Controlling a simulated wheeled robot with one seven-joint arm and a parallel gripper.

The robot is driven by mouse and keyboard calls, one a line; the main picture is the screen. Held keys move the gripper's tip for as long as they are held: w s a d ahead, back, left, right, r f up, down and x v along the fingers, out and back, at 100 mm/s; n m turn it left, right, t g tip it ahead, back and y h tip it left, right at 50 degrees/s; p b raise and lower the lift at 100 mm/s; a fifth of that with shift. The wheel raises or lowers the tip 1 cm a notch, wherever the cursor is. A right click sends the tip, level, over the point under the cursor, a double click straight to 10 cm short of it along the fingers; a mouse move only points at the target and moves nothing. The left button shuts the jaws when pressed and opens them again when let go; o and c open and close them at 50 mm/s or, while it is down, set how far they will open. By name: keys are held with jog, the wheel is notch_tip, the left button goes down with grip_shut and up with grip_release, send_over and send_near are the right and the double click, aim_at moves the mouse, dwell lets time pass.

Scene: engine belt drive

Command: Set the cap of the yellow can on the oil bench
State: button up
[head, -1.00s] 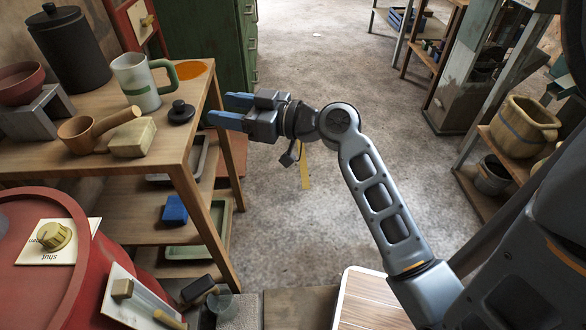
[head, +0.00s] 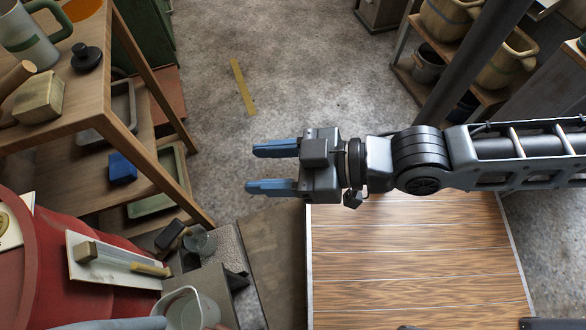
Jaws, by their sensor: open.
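No yellow can shows in the head view. A small black knobbed lid (head: 86,57) lies on the wooden bench (head: 98,95) at upper left; I cannot tell whether it is the can's cap. I cannot tell whether this bench is the oil bench. My gripper (head: 260,168) points left with its two blue fingers apart and nothing between them. It is in the air to the right of the wooden bench, over the floor and near the low surfaces in front.
A red drum (head: 55,265) is at lower left. A slatted wooden top (head: 410,260) lies below my arm.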

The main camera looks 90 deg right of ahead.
jog(key=shift+n+y, duration=0.6)
jog(key=shift+y, duration=0.2)
jog(key=s+a+r, duration=0.2)
jog(key=s, duration=0.1)
jog(key=shift+s+a+r, duration=0.3)
jog(key=shift+r, duration=0.05)
